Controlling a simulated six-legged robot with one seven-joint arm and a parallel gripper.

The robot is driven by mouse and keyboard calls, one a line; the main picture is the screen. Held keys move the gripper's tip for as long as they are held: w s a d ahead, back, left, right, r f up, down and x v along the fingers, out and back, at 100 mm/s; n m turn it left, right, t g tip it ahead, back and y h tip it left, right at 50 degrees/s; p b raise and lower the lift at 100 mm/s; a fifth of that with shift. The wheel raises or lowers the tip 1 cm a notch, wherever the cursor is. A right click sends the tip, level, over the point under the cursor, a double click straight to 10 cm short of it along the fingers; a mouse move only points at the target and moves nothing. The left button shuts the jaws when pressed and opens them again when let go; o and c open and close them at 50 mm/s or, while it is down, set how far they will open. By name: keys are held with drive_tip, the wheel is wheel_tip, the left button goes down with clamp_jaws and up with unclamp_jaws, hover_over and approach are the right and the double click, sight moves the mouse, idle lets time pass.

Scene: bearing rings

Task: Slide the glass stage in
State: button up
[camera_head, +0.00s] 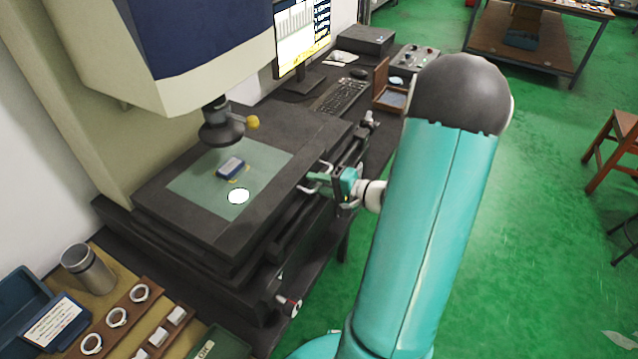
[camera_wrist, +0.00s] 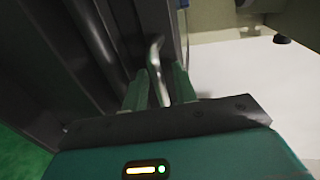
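The glass stage (camera_head: 190,184) is a pale green pane set in a dark flat table under the machine's lens head (camera_head: 222,125). A small blue-and-white block (camera_head: 230,167) and a bright round light spot (camera_head: 238,196) show on the pane. My gripper (camera_head: 322,178) is at the stage's right-hand side, at a bent metal handle. In the wrist view, the handle (camera_wrist: 155,55) runs between the two close-set fingers of my gripper (camera_wrist: 160,82), which look shut on it. The exact finger contact is partly hidden.
A tray with white rings (camera_head: 117,317) and a metal cup (camera_head: 88,268) stand at lower left. A knob (camera_head: 290,303) sticks out low at the machine's front. A keyboard (camera_head: 340,96) and monitor stand behind.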

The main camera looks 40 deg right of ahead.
drive_tip(key=v, duration=1.3)
drive_tip(key=shift+s, duration=0.4)
